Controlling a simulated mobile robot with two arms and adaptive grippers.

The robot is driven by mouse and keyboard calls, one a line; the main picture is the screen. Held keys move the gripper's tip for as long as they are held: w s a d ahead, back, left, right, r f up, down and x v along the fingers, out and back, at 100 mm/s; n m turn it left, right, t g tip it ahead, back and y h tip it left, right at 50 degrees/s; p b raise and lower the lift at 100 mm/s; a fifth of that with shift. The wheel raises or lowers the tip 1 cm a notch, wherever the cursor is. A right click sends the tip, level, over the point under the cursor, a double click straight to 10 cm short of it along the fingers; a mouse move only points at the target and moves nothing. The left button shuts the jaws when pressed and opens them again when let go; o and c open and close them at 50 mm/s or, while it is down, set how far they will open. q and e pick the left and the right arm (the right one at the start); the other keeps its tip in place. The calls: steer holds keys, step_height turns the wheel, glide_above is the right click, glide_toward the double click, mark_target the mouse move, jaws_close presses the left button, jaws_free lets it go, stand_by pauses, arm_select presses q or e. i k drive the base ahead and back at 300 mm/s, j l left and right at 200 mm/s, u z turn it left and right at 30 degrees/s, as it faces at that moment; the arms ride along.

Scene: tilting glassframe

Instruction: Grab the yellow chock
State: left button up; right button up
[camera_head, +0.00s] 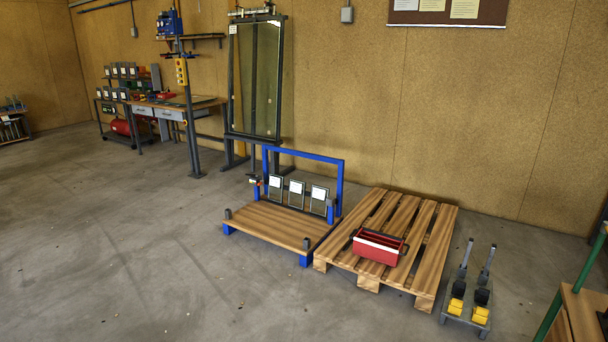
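Two yellow chocks sit on a small grey wheeled stand on the floor at the lower right. One yellow chock (456,307) is at the left of the stand and the other yellow chock (480,315) is at its right front. Black parts stand right behind them, with two grey upright handles above. Neither of my grippers shows in the head view, and nothing is seen touching the chocks.
A wooden pallet (433,247) with a red toolbox (378,247) lies left of the grey stand (465,321). A blue-framed wooden cart (270,226) is further left. A green-legged table (586,306) is at the right edge. The floor at left and front is open.

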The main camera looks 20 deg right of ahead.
mark_target(455, 307)
steer(key=i+l+z, duration=0.25)
steer(key=i+z, duration=0.65)
steer(key=i+j+z, duration=0.15)
steer(key=i+z, duration=0.3)
steer(key=i, duration=0.2)
